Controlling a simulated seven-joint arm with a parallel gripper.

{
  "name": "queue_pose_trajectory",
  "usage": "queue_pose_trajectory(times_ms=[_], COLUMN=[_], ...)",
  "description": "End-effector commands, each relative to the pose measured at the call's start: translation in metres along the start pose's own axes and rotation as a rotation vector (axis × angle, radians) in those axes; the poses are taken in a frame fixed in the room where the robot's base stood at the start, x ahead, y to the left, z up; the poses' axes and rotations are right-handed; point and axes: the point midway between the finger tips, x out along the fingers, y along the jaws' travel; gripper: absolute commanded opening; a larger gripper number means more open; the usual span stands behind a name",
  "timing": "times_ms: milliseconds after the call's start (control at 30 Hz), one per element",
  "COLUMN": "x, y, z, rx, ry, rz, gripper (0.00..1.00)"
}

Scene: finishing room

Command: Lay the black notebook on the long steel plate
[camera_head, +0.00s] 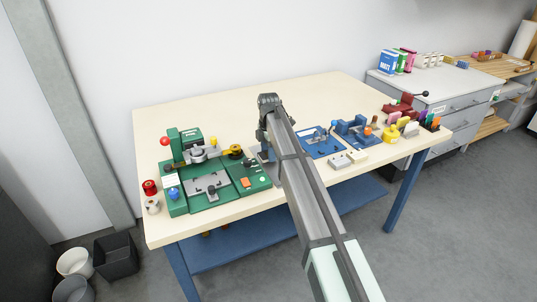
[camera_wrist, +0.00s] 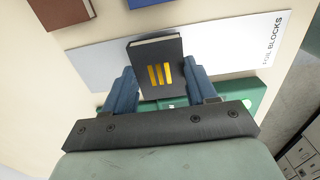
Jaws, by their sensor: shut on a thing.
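The black notebook (camera_wrist: 148,55), with yellow bars on its cover, is between the two blue fingers of my gripper (camera_wrist: 161,86) in the wrist view. The gripper is shut on it. A long pale steel plate (camera_wrist: 96,66) runs behind and beneath the notebook in that view, with "FOIL BLOCKS" lettered at its right end. The notebook overlaps the plate in the picture; I cannot tell whether they touch. In the head view my arm covers the notebook and most of the plate; a grey piece (camera_head: 268,174) shows left of the arm.
A green machine bed (camera_head: 205,205) stands left of my arm on the pale table (camera_head: 200,110). Blue fixtures (camera_head: 318,145) and small coloured items are at right. A brown block (camera_wrist: 62,10) lies beyond the plate in the wrist view. The table's back is clear.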

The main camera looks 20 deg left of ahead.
Motion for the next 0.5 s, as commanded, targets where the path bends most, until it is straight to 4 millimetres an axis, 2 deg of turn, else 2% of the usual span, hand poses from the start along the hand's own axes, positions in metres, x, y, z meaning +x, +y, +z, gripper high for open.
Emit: queue_pose_trajectory(times_ms=[133, 500], x=[0.0135, 0.0165], y=[-0.0003, 0.0000], z=[-0.0001, 0.0000], rx=[0.000, 0.000], ry=[0.000, 0.000], rz=[0.000, 0.000], gripper=[0.30, 0.30])
